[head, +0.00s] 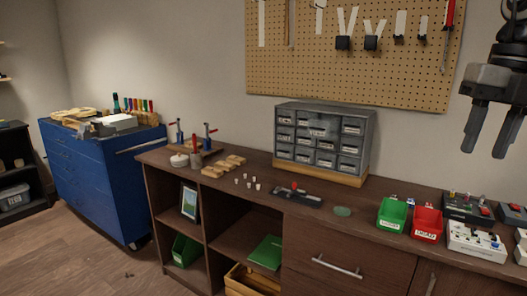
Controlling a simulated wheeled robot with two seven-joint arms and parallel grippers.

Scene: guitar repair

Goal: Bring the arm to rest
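My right gripper (490,128) hangs at the upper right of the head view, high above the right end of the workbench, in front of the wall. Its two dark fingers point down and stand apart, with nothing between them. Part of its arm is cut off by the top and right picture edges. My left gripper is not in the head view.
The brown workbench (228,172) holds a grey drawer cabinet (321,140), a green bin (391,214), a red bin (427,223) and effect pedals (476,241). A pegboard (350,70) with tools hangs behind. A blue tool cabinet (90,185) stands left.

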